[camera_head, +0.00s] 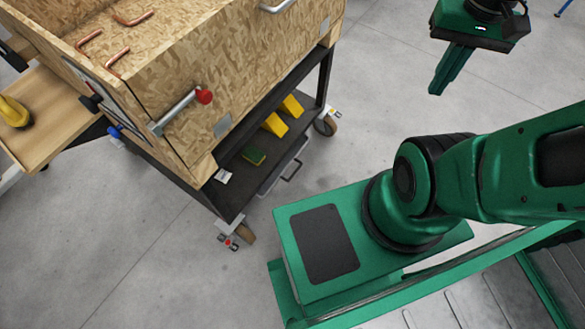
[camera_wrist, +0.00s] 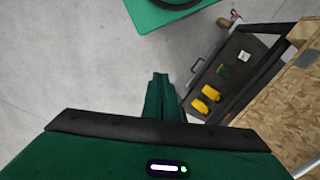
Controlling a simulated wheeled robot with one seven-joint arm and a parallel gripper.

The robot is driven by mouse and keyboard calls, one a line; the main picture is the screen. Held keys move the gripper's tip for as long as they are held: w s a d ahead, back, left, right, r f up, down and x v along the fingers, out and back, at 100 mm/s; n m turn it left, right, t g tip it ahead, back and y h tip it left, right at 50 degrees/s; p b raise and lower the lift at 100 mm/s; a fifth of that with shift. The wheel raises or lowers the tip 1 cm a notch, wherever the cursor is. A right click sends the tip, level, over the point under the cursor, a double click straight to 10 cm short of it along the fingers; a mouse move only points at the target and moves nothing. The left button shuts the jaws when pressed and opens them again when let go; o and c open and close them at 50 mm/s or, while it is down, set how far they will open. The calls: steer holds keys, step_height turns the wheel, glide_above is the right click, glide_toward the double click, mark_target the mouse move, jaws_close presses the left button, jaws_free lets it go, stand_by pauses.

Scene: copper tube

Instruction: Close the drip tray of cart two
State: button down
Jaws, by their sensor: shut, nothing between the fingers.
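A wood-panelled cart (camera_head: 240,75) stands at upper left in the head view, with no number readable on it. A grey drip tray (camera_head: 275,179) with a dark bar handle (camera_head: 292,171) sticks out a little from under its dark lower shelf. In the wrist view the dark curved handle (camera_wrist: 199,66) shows beside the shelf. My gripper (camera_head: 437,92) is at upper right in the head view, over open floor and well apart from the tray. Its green fingers (camera_wrist: 158,76) are together and empty in the wrist view.
The shelf holds yellow items (camera_head: 275,124) and a green sponge (camera_head: 254,156). A red-knobbed lever (camera_head: 178,108) juts from the cart's side. Casters (camera_head: 236,233) stand at its corners. Copper tubes (camera_head: 118,63) lie on top. Bare floor (camera_head: 375,80) separates cart and gripper.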

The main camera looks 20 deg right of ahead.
steer(key=w+d+f+n, duration=0.1)
steer(key=w+f+n, duration=0.4)
steer(key=w, duration=0.4)
steer(key=w+d+f+n, duration=0.1)
steer(key=w+f+n, duration=0.35)
steer(key=w, duration=0.45)
steer(key=w+a+f+n+y, duration=0.1)
steer(key=w+a+f+n, duration=0.1)
steer(key=w+f+n, duration=0.55)
steer(key=w+a+f+n+y, duration=0.15)
steer(key=w+f, duration=0.25)
steer(key=f, duration=0.7)
steer(key=a+f+n+t+y, duration=0.1)
steer(key=a+f+n, duration=0.3)
steer(key=f, duration=0.8)
steer(key=a+f+n+y, duration=0.2)
steer(key=a+f+n, duration=0.1)
steer(key=f, duration=0.8)
steer(key=s+a+f+n+t+y, duration=0.15)
steer(key=s+a+f, duration=0.3)
steer(key=f, duration=0.45)
steer(key=s+a+f+n+g, duration=0.1)
steer(key=s+a+f+n, duration=0.3)
steer(key=f, duration=0.6)
steer(key=w+a+f, duration=0.4)
steer(key=a+f, duration=0.3)
steer(key=a, duration=0.1)
steer(key=shift+a+f+m, duration=0.2)
steer(key=shift+f+m, duration=0.1)
steer(key=shift+f, duration=0.1)
